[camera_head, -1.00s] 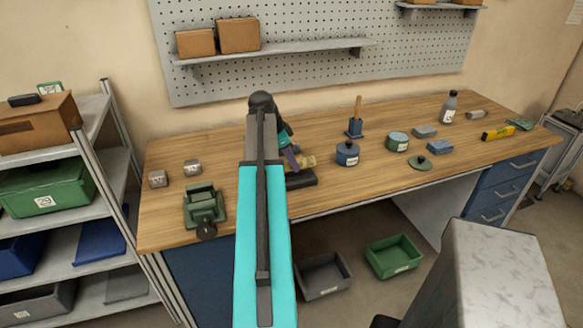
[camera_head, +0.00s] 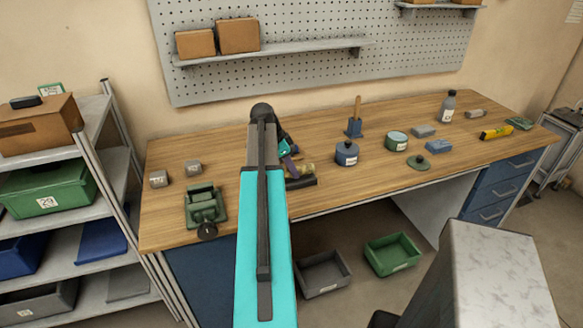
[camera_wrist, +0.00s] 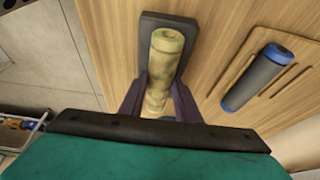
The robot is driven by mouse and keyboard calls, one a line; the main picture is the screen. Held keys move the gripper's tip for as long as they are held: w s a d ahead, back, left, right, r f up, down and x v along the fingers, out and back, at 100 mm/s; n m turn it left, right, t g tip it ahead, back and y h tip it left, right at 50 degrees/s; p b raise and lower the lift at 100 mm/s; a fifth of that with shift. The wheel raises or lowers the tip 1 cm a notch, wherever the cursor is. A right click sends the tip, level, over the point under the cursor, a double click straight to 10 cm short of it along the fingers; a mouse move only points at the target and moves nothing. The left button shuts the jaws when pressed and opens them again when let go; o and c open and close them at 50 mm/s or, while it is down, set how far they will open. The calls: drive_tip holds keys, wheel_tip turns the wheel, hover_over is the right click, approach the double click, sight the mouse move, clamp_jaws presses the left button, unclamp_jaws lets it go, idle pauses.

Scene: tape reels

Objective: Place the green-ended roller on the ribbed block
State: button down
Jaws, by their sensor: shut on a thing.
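My gripper (camera_wrist: 160,97) is shut on a mottled yellowish roller (camera_wrist: 160,75) with an olive-green end, the green-ended roller. In the head view the roller (camera_head: 306,170) shows beside a purple finger of my gripper (camera_head: 291,167). A long dark block (camera_wrist: 146,60) lies beneath the roller and runs along the same line; in the head view it sits at the table's front edge (camera_head: 301,184). I cannot make out ribs on it, nor tell if the roller touches it. My arm hides part of this area in the head view.
A dark roller with blue ends (camera_wrist: 258,78) lies right of the block in the wrist view, beside thin wooden strips. A green vise-like device (camera_head: 205,207) stands left of my arm. A blue canister (camera_head: 346,153) stands to the right. The table's front edge is close.

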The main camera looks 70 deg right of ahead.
drive_tip(key=c, duration=1.3)
unclamp_jaws()
drive_tip(key=shift+c, duration=0.2)
drive_tip(key=shift+r, duration=0.15)
drive_tip(key=b+v, duration=0.2)
drive_tip(key=v, duration=0.8)
drive_tip(key=shift+w, duration=0.1)
drive_tip(key=shift+b+v, duration=0.3)
drive_tip(key=shift+v, duration=0.55)
drive_tip(key=shift+r, duration=0.1)
